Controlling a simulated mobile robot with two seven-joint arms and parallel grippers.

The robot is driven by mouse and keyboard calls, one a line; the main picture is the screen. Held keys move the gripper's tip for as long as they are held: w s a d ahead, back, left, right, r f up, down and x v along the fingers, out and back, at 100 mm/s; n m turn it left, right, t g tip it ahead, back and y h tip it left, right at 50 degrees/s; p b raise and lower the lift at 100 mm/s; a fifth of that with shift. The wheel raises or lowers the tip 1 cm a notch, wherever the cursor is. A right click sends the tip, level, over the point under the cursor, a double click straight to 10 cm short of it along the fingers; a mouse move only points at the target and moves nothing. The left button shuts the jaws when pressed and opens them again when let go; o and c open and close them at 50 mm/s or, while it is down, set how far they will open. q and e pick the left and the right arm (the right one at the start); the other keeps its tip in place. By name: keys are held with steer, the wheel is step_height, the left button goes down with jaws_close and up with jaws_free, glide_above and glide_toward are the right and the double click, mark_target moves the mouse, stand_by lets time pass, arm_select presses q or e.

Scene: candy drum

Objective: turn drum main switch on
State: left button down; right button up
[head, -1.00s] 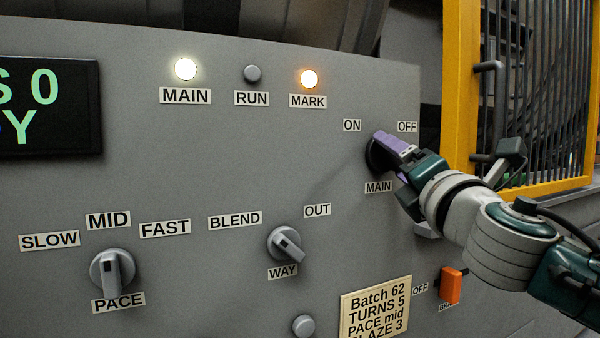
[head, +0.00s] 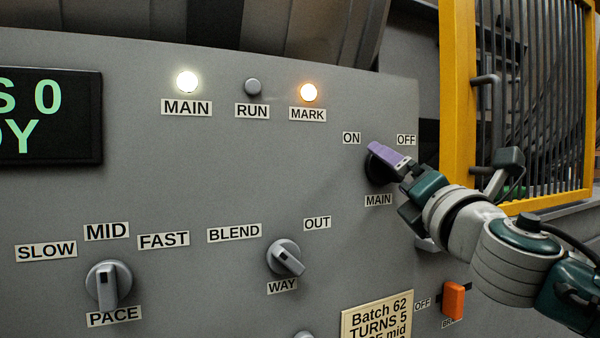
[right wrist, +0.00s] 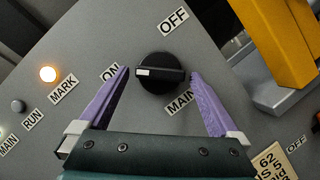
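The main switch is a black rotary knob (right wrist: 162,73) between the ON and OFF labels, above its MAIN label; it also shows in the head view (head: 375,168), partly hidden by my gripper. In the right wrist view its white mark points toward the ON label (right wrist: 110,71). My right gripper (right wrist: 160,74) is open, its two purple fingers on either side of the knob with gaps visible; in the head view it is just at the knob (head: 390,157). The MAIN lamp (head: 187,82) is lit white. My left gripper is not in view.
The MARK lamp (head: 308,92) glows orange and the RUN lamp (head: 252,87) is dark. Below are the PACE knob (head: 108,286), the WAY knob (head: 285,257) and an orange switch (head: 453,300). A yellow barred guard (head: 458,100) stands right of the panel.

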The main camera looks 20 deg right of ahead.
steer(key=b+v, duration=0.1)
steer(key=v, duration=0.9)
steer(key=shift+b, duration=0.3)
